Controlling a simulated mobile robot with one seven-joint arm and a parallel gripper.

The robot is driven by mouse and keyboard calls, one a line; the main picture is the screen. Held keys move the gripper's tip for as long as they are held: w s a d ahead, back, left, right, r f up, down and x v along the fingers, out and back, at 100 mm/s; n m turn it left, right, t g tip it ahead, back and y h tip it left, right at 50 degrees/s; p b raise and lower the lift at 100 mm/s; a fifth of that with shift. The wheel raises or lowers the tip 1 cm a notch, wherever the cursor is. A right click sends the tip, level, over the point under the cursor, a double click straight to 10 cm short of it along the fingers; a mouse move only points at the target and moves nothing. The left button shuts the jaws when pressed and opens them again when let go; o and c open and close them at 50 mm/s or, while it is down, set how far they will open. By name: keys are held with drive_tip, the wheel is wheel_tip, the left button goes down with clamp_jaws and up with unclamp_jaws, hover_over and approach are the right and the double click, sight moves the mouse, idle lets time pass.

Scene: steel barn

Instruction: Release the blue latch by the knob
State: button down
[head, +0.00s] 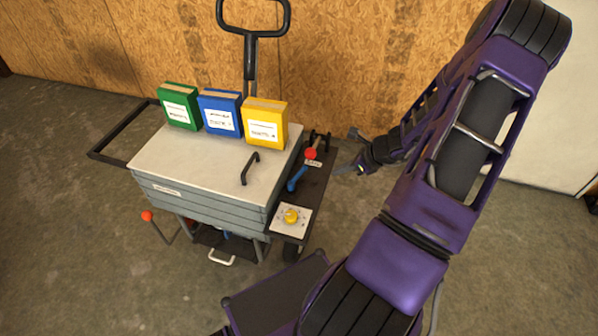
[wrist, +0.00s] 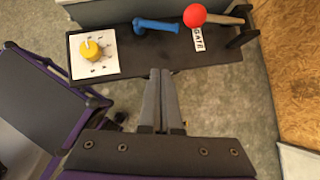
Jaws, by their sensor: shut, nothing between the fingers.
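The blue latch (head: 298,178) is a short blue handle on the dark side shelf of the cart. In the wrist view the latch (wrist: 155,26) lies at the top, left of a red ball knob (wrist: 194,15). This red knob (head: 311,153) sits beyond the latch in the head view. A yellow dial knob (head: 291,216) on a white plate is at the shelf's near end; it also shows in the wrist view (wrist: 90,49). My gripper (head: 343,170) is right of the shelf, apart from the latch. Its fingers (wrist: 160,74) are shut and empty.
The grey cart (head: 200,160) carries green (head: 178,106), blue (head: 219,112) and yellow (head: 265,123) boxes. A label reading GATE (wrist: 198,39) is beside the red knob. Another red ball lever (head: 147,216) is at the cart's left. A wooden wall (head: 330,60) stands behind.

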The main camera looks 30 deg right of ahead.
sight(298, 178)
drive_tip(key=shift+m, duration=0.3)
drive_tip(key=b+x, duration=0.2)
drive_tip(key=x, duration=0.8)
drive_tip(key=shift+w+d+r, duration=0.1)
drive_tip(key=shift+w, duration=0.15)
drive_tip(key=shift+w+a, duration=0.3)
drive_tip(key=shift+w, duration=0.25)
drive_tip(key=shift+w+a, duration=0.25)
drive_tip(key=shift+w, duration=0.35)
drive_tip(key=shift+w+a+f, duration=0.25)
drive_tip(key=shift+w, duration=0.35)
